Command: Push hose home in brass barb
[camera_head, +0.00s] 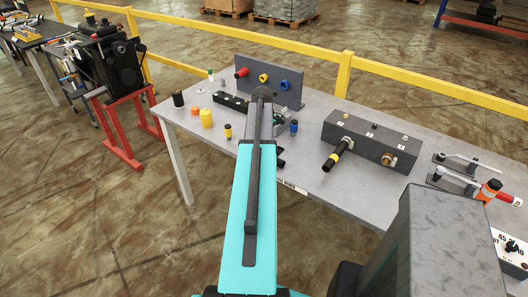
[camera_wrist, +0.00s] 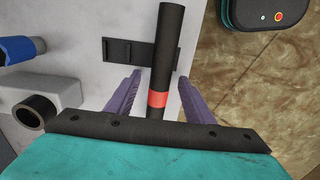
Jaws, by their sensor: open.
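A black hose (camera_wrist: 171,35) with a red band (camera_wrist: 158,99) lies between the two purple fingers of my gripper (camera_wrist: 159,77) in the wrist view. The fingers are spread, with a gap visible on each side of the hose. A flat black bracket (camera_wrist: 120,51) lies behind the hose on the light grey surface. In the head view, a brass fitting (camera_head: 388,160) protrudes from the front of a dark grey block (camera_head: 366,136) on the right part of the bench. My arm hides my gripper and that hose in the head view.
A black hose with a yellow band (camera_head: 335,158) sticks out from the same block. A grey panel (camera_head: 290,88) with red, yellow and blue fittings stands at the bench's back. Small bottles (camera_head: 206,118) stand left. A blue-ended tube (camera_wrist: 20,49) and black ring (camera_wrist: 36,112) are left of my gripper.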

